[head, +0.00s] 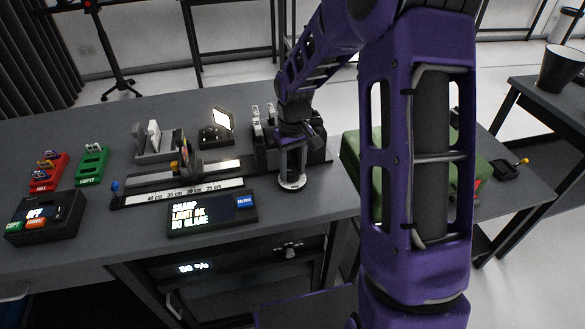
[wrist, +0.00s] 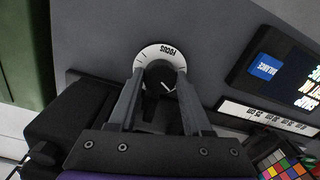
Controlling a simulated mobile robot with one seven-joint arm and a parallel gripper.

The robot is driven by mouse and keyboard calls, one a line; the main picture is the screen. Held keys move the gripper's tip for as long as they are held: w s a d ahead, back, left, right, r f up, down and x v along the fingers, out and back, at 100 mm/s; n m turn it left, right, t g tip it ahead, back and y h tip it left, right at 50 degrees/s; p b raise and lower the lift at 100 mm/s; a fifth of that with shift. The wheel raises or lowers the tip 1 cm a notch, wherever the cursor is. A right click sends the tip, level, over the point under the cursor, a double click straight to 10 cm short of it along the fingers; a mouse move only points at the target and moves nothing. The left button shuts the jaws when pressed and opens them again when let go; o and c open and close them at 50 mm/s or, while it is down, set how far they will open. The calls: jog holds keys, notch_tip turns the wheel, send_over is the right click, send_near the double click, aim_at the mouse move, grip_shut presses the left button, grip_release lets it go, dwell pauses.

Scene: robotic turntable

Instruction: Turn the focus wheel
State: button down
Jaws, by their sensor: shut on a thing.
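The focus wheel is a dark knob (wrist: 161,76) with a white pointer line. It stands in a white ring (wrist: 168,50) marked FOCUS in the wrist view. My gripper (wrist: 160,90) is shut on the knob, one finger on each side. In the head view my gripper (head: 292,172) points down over the white ring (head: 291,186) at the right part of the dark table, and mostly hides the knob. A black display (head: 212,214) left of it reads SHARP, LIGHT OK, NO GLARE, and has a blue BALANCE button (head: 244,201).
A scale rail (head: 180,196) with centimetre marks lies behind the display. A lit lamp panel (head: 222,119), a red tray (head: 48,174), a green tray (head: 92,165) and a control box (head: 45,217) stand further left. A green box (head: 350,150) is partly behind my arm.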

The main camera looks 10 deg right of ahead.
aim_at(294, 171)
dwell(0.5)
jog(key=c, duration=0.6)
grip_release()
jog(key=shift+r, duration=0.15)
notch_tip(294, 171, up, 17)
jog(key=p, duration=0.2)
jog(key=shift+d, duration=0.15)
jog(key=shift+r, duration=0.1)
